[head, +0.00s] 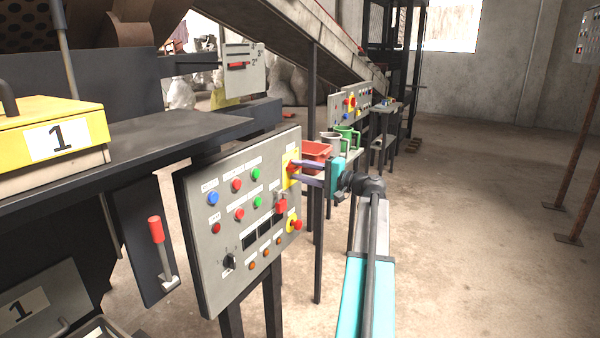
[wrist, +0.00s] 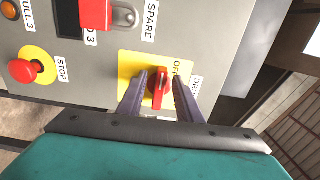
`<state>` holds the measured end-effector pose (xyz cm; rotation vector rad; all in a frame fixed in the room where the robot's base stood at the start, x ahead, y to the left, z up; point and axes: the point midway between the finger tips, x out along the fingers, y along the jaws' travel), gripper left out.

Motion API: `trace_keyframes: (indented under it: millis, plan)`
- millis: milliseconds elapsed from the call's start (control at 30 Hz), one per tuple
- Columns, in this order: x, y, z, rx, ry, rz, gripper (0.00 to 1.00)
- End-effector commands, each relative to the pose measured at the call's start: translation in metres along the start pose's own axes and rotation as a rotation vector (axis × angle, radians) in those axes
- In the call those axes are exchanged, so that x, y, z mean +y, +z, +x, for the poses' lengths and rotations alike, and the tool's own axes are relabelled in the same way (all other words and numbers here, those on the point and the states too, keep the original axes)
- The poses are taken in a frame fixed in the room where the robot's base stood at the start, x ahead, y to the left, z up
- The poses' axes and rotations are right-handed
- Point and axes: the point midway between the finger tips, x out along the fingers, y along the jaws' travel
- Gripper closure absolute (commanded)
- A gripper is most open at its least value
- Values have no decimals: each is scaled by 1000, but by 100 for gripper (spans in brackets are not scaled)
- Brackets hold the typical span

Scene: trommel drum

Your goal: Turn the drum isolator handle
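The drum isolator handle is a red rotary handle (wrist: 160,88) on a yellow plate (wrist: 130,66), with partly hidden lettering beside it, "OF" and "DRU". In the head view the yellow plate (head: 291,157) is at the upper right of the grey control panel (head: 210,265). My gripper (wrist: 161,78) has one purple-grey finger on each side of the red handle. Gaps show between fingers and handle, so it looks open around it. In the head view my gripper (head: 295,170) reaches the panel from the right; the fingers partly hide the handle.
A red stop button on yellow (wrist: 27,70) and a red-covered switch (wrist: 95,13) are near the handle.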

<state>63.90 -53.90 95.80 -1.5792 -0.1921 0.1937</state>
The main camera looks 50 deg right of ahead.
Motion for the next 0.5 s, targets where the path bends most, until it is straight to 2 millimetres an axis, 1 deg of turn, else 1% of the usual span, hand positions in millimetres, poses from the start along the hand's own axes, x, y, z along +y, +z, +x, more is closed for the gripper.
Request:
trace_keyframes:
  millis: [267, 367, 500]
  plan:
    - [-1, -1, 0, 2, -2, 1, 68]
    - [-2, -1, -3, 2, -3, 1, 68]
    - [-2, -1, -13, 3, -3, 1, 68]
